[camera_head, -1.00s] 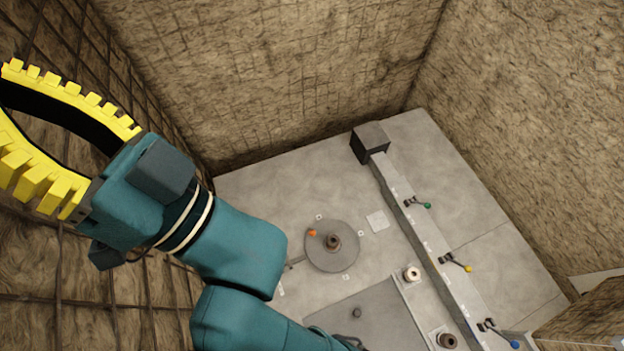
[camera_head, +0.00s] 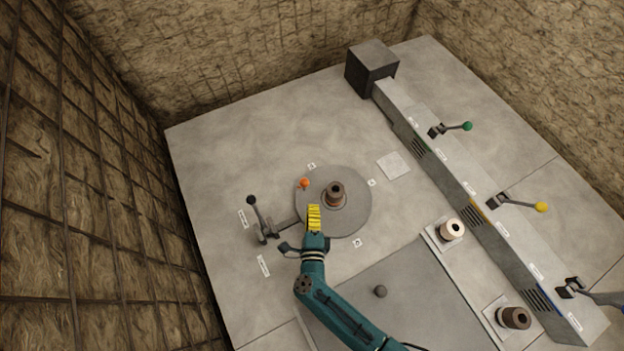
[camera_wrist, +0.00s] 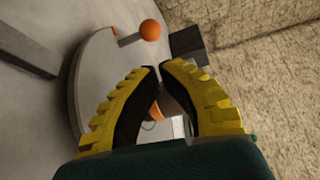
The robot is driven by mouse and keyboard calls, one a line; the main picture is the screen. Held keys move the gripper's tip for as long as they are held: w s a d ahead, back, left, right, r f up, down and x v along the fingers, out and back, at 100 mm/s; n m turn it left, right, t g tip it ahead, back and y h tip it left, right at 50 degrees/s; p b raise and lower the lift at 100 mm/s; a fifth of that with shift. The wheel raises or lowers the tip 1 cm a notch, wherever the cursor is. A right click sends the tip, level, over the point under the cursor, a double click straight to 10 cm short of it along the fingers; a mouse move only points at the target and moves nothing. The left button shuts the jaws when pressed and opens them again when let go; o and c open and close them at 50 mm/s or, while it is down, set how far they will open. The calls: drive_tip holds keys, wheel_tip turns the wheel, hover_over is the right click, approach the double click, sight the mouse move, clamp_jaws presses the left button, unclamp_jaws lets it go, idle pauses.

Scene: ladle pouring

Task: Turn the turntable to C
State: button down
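The turntable (camera_head: 355,215) is a grey disc on the pale floor, with a brown cylindrical vessel (camera_head: 335,194) at its middle. An orange ball knob (camera_head: 305,183) stands at its upper left rim; the ball also shows in the wrist view (camera_wrist: 150,30), beyond my fingertips. Small white letter tags stand around the disc, at top (camera_head: 311,166), right (camera_head: 372,182) and lower right (camera_head: 357,243); their letters are too small to read surely. My gripper (camera_head: 314,207) is over the disc's lower left part, short of the knob. In the wrist view its yellow fingertips (camera_wrist: 160,68) nearly meet, with nothing held.
A black-knobbed lever (camera_head: 252,200) stands left of the turntable. A long grey rail box (camera_head: 455,190) carries green (camera_head: 467,126) and yellow (camera_head: 541,207) knobbed levers. Two vessels (camera_head: 452,229) (camera_head: 515,317) stand at lower right. The floor above the turntable is clear.

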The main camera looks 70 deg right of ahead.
sight(314, 188)
drive_tip(key=shift+s+d+f+b, duration=0.1)
drive_tip(key=shift+s+f+b, duration=0.05)
drive_tip(key=shift+f, duration=0.45)
drive_tip(key=shift+s+d+f+b, duration=0.1)
drive_tip(key=shift+f+b, duration=0.05)
drive_tip(key=shift+f, duration=0.4)
drive_tip(key=b+x, duration=0.1)
drive_tip(key=x, duration=0.4)
drive_tip(key=b+x, duration=0.2)
drive_tip(key=x, duration=0.3)
drive_tip(key=shift+d+r, duration=0.1)
drive_tip(key=shift+r, duration=0.1)
